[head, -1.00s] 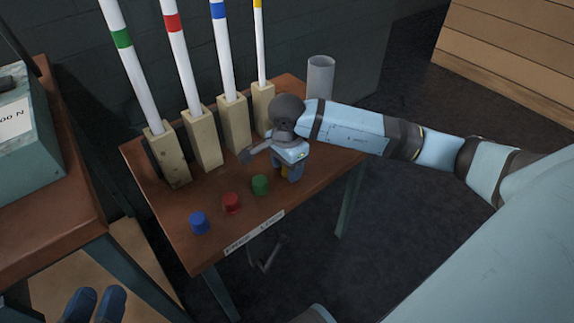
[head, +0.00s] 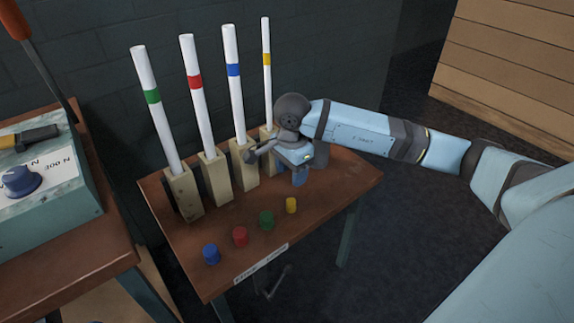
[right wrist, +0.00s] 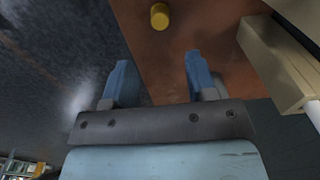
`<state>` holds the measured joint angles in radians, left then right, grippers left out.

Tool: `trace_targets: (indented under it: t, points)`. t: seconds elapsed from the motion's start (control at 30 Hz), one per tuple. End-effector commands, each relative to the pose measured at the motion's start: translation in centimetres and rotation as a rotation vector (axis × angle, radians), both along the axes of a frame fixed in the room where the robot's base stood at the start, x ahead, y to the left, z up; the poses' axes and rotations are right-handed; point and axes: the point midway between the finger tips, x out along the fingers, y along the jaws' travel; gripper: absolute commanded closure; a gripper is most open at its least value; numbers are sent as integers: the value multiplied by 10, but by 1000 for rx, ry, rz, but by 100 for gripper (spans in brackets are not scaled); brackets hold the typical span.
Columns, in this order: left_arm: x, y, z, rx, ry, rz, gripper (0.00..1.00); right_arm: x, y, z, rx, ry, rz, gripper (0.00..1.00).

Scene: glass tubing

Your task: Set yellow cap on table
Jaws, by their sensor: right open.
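The yellow cap (head: 291,205) stands on the brown table (head: 335,195), at the right end of a row of caps. It also shows in the right wrist view (right wrist: 160,16), on the tabletop ahead of my fingers and apart from them. My right gripper (head: 299,178) is above the table, just behind the yellow cap in the head view. In the right wrist view its two blue fingers (right wrist: 157,75) are spread with nothing between them. My left gripper does not show.
Green (head: 267,220), red (head: 240,236) and blue (head: 211,254) caps stand left of the yellow one. Several banded white tubes, such as the yellow-banded one (head: 267,90), stand in wooden blocks behind. A teal box (head: 60,215) sits on another table at left.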

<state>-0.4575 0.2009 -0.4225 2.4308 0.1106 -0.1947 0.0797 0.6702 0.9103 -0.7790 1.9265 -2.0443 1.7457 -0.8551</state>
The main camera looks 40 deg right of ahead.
Motion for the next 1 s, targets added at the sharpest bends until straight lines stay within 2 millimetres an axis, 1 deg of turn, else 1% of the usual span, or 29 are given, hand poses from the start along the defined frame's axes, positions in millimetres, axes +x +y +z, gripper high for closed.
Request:
trace_targets:
  t: [0.07, 0.13, 0.17, 0.27, 0.3, 0.33, 0.37, 0.4, 0.47, 0.5, 0.57, 0.6, 0.63, 0.67, 0.7, 0.77, 0.8, 0.87, 0.9, 1.0]
  points:
    - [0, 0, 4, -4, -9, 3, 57, -2, 5, 2, 21, 6, 1, 48]
    - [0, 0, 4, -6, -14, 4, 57, -10, 23, -4, 92, 23, 4, 48]
    - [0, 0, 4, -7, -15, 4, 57, -16, 37, -9, 143, 35, 5, 48]
    - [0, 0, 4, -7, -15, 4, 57, -48, 103, -21, 408, 119, -18, 48]
    - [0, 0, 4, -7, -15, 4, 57, -67, 136, -21, 553, 176, -45, 48]
    - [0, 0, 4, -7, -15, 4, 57, -83, 162, -18, 672, 230, -77, 48]
    - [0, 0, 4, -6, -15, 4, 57, -99, 188, -11, 800, 296, -119, 48]
    - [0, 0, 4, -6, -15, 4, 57, -120, 220, 4, 975, 401, -194, 48]
    - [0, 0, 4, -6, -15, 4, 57, -145, 255, 34, 1223, 581, -332, 48]
    - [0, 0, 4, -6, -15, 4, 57, -157, 271, 56, 1370, 718, -440, 48]
    - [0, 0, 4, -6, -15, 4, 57, -166, 283, 89, 1566, 943, -622, 48]
    - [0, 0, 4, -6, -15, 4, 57, -168, 285, 107, 1677, 1108, -756, 48]
    - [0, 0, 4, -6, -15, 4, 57, -167, 283, 118, 1746, 1239, -864, 48]
    - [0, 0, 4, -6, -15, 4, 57, -165, 280, 127, 1805, 1375, -974, 48]
    - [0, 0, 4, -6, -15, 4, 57, -161, 273, 135, 1863, 1566, -1126, 48]
    - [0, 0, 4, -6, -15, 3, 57, -154, 260, 136, 1897, 1859, -1354, 48]
    - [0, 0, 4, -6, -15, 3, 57, -150, 252, 132, -1863, -2020, 1477, 48]
    - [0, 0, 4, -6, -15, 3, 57, -148, 242, 121, -1544, -1961, 1433, 48]
    - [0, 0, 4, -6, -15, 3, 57, -149, 238, 113, -1367, -1921, 1402, 48]
    - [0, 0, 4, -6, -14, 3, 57, -154, 231, 94, -1037, -1840, 1328, 48]
